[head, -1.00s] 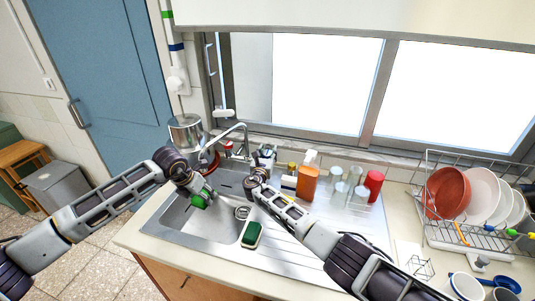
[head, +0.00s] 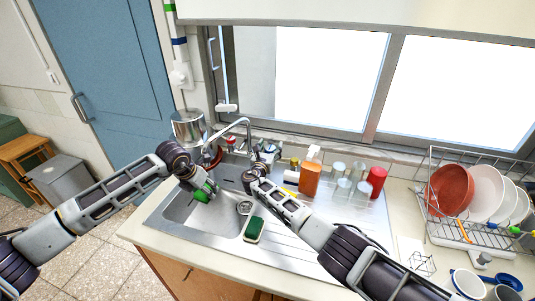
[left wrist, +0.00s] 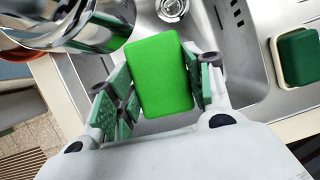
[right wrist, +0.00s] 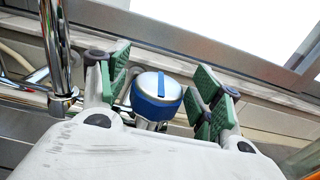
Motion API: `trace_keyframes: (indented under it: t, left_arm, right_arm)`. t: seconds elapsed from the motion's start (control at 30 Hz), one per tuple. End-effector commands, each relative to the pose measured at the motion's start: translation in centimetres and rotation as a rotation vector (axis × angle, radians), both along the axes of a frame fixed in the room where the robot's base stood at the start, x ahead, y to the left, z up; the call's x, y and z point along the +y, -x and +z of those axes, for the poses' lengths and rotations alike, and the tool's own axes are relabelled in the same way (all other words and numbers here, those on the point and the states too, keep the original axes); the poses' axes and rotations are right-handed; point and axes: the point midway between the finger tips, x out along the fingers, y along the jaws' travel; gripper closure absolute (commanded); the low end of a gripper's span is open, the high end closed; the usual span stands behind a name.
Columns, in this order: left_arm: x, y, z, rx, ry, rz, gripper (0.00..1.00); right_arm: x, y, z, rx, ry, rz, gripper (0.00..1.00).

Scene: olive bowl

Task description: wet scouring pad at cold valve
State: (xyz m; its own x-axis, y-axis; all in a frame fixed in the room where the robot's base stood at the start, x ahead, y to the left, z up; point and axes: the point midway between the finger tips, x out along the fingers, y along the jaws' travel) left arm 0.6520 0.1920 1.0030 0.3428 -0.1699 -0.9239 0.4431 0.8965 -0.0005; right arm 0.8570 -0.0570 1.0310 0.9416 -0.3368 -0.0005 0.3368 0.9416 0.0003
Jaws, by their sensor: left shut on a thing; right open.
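My left gripper (head: 203,190) is shut on a bright green scouring pad (left wrist: 160,73) over the left part of the sink basin (head: 185,215). The pad also shows in the head view (head: 202,195), partly covered by the fingers. My right gripper (right wrist: 158,88) is open behind the sink. In the right wrist view, the blue-banded cold valve knob (right wrist: 157,93) sits between its spread fingers, with gaps visible at both sides. The chrome tap (head: 240,124) arches at the back of the sink. A red-marked valve (head: 230,142) stands near its base. I cannot tell whether water runs.
A dark green sponge (head: 253,229) lies at the basin's right edge. A steel pot (head: 187,128) is behind my left gripper. An orange bottle (head: 310,178), several glasses and a red container (head: 376,181) stand right of my right gripper. A dish rack (head: 470,235) is farther right.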

Motion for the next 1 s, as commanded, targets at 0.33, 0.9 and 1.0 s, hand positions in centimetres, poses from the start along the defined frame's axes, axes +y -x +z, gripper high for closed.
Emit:
trace_keyframes:
  t: [0.33,0.9,1.0]
  left_arm:
    - [0.0,0.0,0.0,0.0,0.0,0.0,0.68]
    - [0.0,0.0,0.0,0.0,0.0,0.0,0.68]
    - [0.0,0.0,0.0,0.0,0.0,0.0,0.68]
  right_arm:
    - [0.4,0.9,-0.1,0.0,0.0,0.001,0.35]
    - [1.6,4.3,-0.1,0.001,0.0,0.001,0.35]
    - [1.8,5.0,-0.1,0.0,-0.001,0.0,0.35]
